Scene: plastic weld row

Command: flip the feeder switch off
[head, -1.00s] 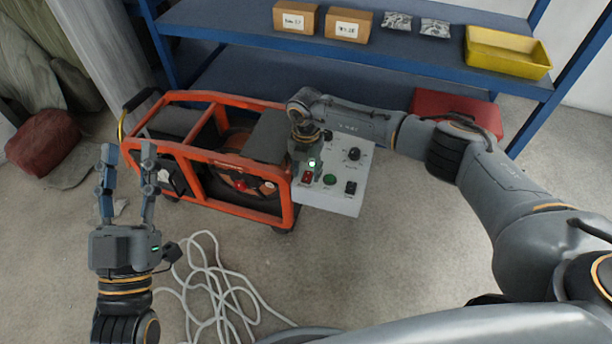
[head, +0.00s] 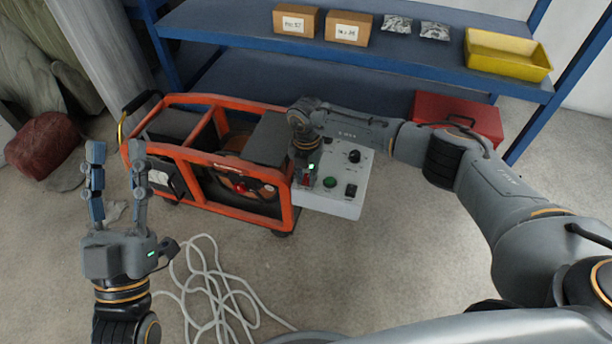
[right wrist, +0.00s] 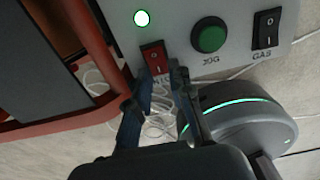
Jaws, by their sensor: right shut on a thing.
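A light grey control panel (head: 352,182) sits at the right end of the orange-framed machine (head: 215,165). In the right wrist view it carries a red rocker switch (right wrist: 154,57) below a lit green lamp (right wrist: 142,18). The switch's label is partly hidden by my fingers, so I cannot read it in full. My right gripper (right wrist: 160,80) has its fingertips closed around the lower part of this red switch. In the head view the right gripper (head: 304,178) largely covers the switch. My left gripper (head: 117,155) is open and empty, left of the machine.
A green JOG button (right wrist: 209,38) and a black GAS rocker switch (right wrist: 266,28) lie right of the red switch. White cable (head: 215,290) lies on the floor. A blue shelf (head: 400,50) and a red toolbox (head: 460,115) stand behind.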

